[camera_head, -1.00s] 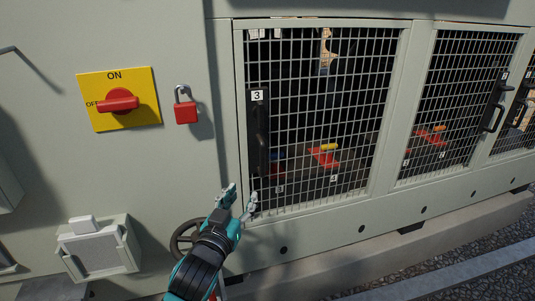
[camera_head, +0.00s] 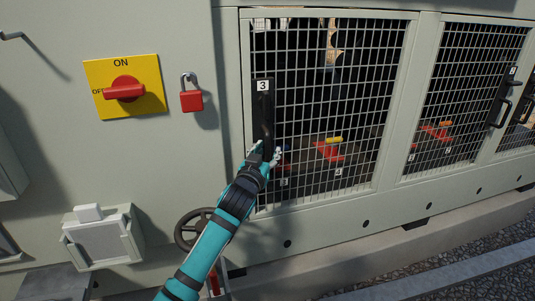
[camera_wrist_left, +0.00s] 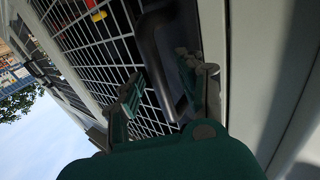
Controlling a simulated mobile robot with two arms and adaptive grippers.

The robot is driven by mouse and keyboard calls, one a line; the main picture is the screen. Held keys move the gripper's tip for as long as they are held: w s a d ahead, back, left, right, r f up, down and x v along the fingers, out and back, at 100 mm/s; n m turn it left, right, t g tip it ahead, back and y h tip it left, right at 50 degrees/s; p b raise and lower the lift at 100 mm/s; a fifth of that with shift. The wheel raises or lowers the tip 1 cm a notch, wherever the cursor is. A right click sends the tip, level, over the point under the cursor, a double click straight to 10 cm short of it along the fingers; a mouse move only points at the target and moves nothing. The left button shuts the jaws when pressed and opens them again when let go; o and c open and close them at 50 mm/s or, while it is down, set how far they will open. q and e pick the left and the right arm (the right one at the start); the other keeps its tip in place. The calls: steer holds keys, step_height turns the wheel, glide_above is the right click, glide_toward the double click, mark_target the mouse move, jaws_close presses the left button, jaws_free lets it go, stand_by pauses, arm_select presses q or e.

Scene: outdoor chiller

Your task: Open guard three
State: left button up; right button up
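Guard three (camera_head: 340,196) is a mesh door in a pale frame, closed, with a black handle plate marked "3" (camera_head: 263,86) on its left side. Its dark bar handle (camera_head: 267,122) runs upright below the label. My left gripper (camera_head: 264,152) is at the handle's lower end and hides part of it. In the left wrist view the handle (camera_wrist_left: 158,65) lies between the two spread fingers of my left gripper (camera_wrist_left: 162,92), with gaps visible beside it. My right gripper is not in view.
A red rotary switch (camera_head: 124,89) on a yellow plate and a red padlock (camera_head: 191,100) are left of the guard. A handwheel (camera_head: 190,230) is below. Another mesh guard (camera_head: 455,100) is on the right. Red valves with yellow handles (camera_head: 334,140) show behind the mesh.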

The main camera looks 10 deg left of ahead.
arm_select(q)
steer(key=shift+w, duration=0.2)
steer(key=shift+c, duration=0.3)
jaws_close()
